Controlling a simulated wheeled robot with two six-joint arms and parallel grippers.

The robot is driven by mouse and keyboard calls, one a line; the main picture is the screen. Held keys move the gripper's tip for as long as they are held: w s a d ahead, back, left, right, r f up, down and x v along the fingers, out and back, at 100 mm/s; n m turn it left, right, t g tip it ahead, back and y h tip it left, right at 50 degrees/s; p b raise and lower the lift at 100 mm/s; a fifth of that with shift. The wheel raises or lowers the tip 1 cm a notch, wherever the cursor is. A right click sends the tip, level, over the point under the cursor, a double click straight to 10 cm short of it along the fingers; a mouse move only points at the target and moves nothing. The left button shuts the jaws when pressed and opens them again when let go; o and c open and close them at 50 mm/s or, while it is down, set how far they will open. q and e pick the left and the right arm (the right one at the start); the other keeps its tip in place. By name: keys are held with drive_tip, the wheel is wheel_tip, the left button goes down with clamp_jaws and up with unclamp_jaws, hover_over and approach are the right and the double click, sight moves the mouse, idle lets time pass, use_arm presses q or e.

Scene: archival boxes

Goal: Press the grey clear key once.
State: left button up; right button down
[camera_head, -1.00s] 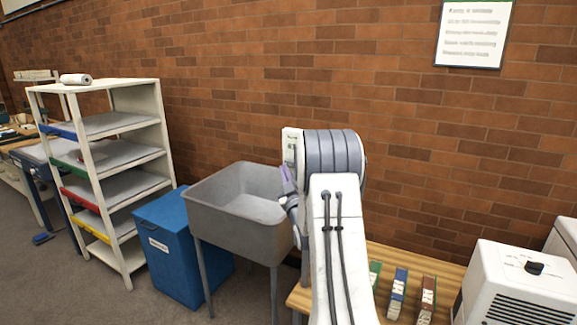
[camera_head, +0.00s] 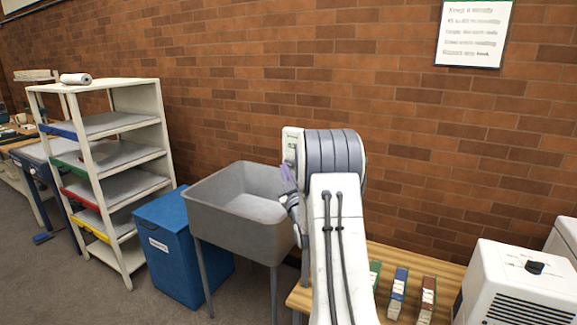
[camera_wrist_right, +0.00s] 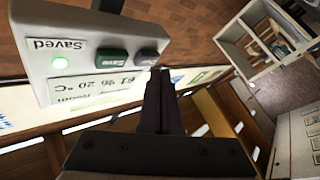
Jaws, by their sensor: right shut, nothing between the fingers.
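In the right wrist view, a pale grey device (camera_wrist_right: 95,30) fills the upper left, seen upside down. A small display (camera_wrist_right: 95,88) reads 61% 20 °C. My right gripper (camera_wrist_right: 159,73) is shut and empty, its dark fingertips very close to the grey key's edge; I cannot tell whether they touch. In the head view my right arm hides much of the area around the gripper. My left gripper is not in view.
A brick wall (camera_head: 440,120) stands behind. A wooden table (camera_head: 445,265) holds several small coloured boxes and a white vented machine (camera_head: 515,285). A grey sink (camera_head: 235,220), a blue bin (camera_head: 175,250) and white shelves (camera_head: 125,85) stand to the left.

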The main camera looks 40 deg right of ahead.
drive_tip(key=shift+w+d, duration=0.15)
drive_tip(key=shift+d, duration=0.1)
drive_tip(key=shift+w+d+b, duration=0.15)
drive_tip(key=shift+d+b, duration=0.25)
drive_tip(key=shift+d, duration=0.05)
idle(0.6)
drive_tip(key=shift+a, duration=0.1)
drive_tip(key=shift+s+a+b, duration=0.35)
drive_tip(key=shift+a+b, duration=0.1)
drive_tip(key=shift+a, duration=0.3)
drive_tip(key=a, duration=0.1)
drive_tip(key=s+a+b, duration=0.1)
drive_tip(key=a, duration=0.1)
drive_tip(key=s+a+b, duration=0.1)
drive_tip(key=shift+a, duration=0.3)
